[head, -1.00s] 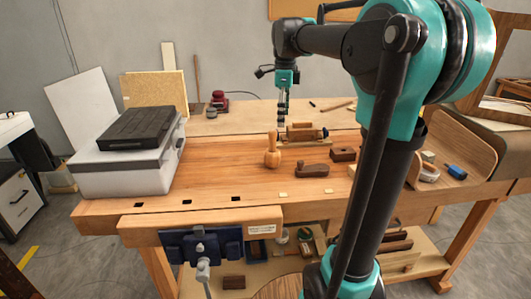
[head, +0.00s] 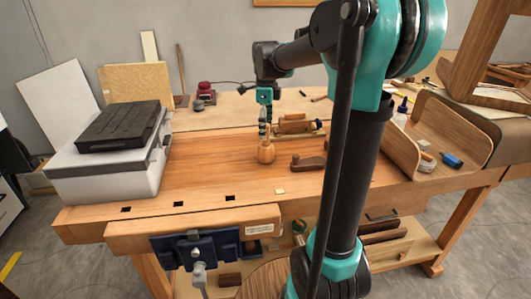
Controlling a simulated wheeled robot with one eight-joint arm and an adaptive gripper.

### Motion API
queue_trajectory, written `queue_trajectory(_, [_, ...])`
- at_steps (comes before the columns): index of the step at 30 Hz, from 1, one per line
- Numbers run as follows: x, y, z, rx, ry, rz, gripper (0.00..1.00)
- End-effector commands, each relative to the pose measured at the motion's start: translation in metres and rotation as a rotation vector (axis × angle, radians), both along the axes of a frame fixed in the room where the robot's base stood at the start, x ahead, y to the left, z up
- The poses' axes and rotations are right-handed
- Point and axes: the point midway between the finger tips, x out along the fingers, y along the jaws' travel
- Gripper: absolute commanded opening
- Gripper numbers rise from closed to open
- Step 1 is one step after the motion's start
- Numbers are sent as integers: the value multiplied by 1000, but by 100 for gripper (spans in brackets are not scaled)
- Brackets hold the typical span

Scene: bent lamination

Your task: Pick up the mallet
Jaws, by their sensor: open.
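The mallet (head: 266,154) is a pale wooden carver's mallet with a round head, standing head-down on the workbench (head: 205,185). Its upright handle is mostly hidden by my gripper. My gripper (head: 264,136) points down at the handle, just above the round head. It is open; I cannot tell whether the fingers straddle the handle or stand in front of it.
A wooden plane-like tool (head: 297,124) lies close behind and right of the mallet. A dark brown plane (head: 308,163) sits to its right, partly behind my arm. A grey-white case (head: 105,172) stands at left. The bench between case and mallet is clear.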

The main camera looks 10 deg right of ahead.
Motion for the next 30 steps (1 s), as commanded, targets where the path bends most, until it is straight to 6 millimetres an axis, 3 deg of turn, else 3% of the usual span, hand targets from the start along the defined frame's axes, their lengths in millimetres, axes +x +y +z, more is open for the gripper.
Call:
queue_trajectory(8, [1, 0, -20, 0, 0, 0, 79])
queue_trajectory(18, [3, 1, -62, 0, 0, 0, 79])
queue_trajectory(26, [3, 1, -66, 0, 0, 0, 79])
queue_trajectory(30, [3, 1, -66, 0, 0, 0, 65])
